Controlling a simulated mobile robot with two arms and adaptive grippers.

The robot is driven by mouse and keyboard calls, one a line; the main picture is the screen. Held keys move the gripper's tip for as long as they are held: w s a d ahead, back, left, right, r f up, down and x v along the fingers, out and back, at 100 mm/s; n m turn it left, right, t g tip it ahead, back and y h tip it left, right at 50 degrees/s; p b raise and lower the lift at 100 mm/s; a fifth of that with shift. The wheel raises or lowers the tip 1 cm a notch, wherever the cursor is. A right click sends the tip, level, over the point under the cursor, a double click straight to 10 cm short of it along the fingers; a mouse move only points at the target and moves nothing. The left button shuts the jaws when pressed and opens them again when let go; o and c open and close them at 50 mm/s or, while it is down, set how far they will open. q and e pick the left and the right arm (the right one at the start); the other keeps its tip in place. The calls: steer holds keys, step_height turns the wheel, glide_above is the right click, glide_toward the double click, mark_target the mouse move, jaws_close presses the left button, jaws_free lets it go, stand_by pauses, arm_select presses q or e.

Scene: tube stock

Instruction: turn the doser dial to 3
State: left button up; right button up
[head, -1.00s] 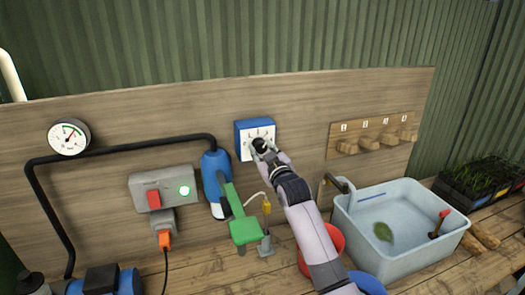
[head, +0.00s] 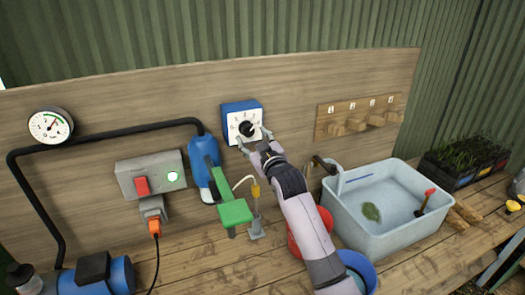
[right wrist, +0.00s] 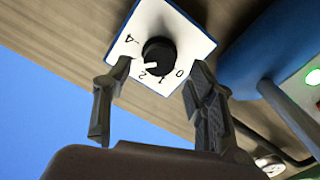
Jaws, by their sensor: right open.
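The doser (head: 228,110) is a blue box with a white numbered face on the wooden backboard. Its black dial (head: 246,129) shows in the head view and, closer, in the right wrist view (right wrist: 160,50). There its white pointer mark points at about the 2. The 4, 2, 1 and 0 can be read; the place between 4 and 2 is partly behind a finger. My right gripper (head: 255,141) is open and empty, just below and in front of the dial, its fingers (right wrist: 160,92) apart and clear of the knob. My left gripper is not in view.
Left of the doser are a blue pump-like part (head: 201,172), a green lever (head: 234,213) and a grey switch box (head: 130,178) with a red switch. A water basin (head: 400,232), a red bucket (head: 296,245) and wooden pegs (head: 355,124) are to the right.

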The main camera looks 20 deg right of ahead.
steer(key=s, duration=0.8)
steer(key=shift+s+d, duration=0.15)
steer(key=shift+s, duration=0.15)
